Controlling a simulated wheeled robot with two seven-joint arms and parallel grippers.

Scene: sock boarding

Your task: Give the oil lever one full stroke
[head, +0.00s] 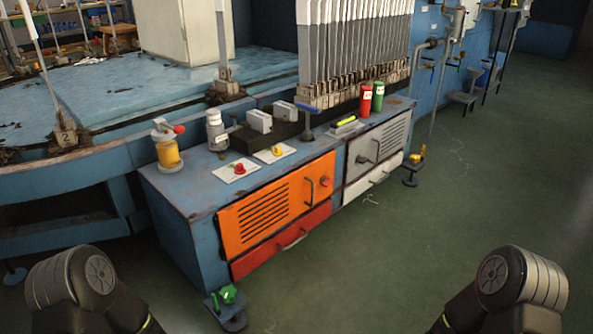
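An oiler with an amber reservoir (168,154) stands upright on the near left corner of the blue cabinet top. A short lever with a red knob (179,129) sticks out to the right from its pale head, roughly level. Nothing touches the lever. Dark links of my two arms show at the bottom left and bottom right, well away from the cabinet. Neither of my grippers is in view.
Near the oiler are a white-grey valve (214,125), a red button plate (239,170) and a yellow button plate (275,152). Red (366,100) and green (378,97) cylinders stand farther back. Orange door (275,205) faces forward. Green floor (400,240) is clear.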

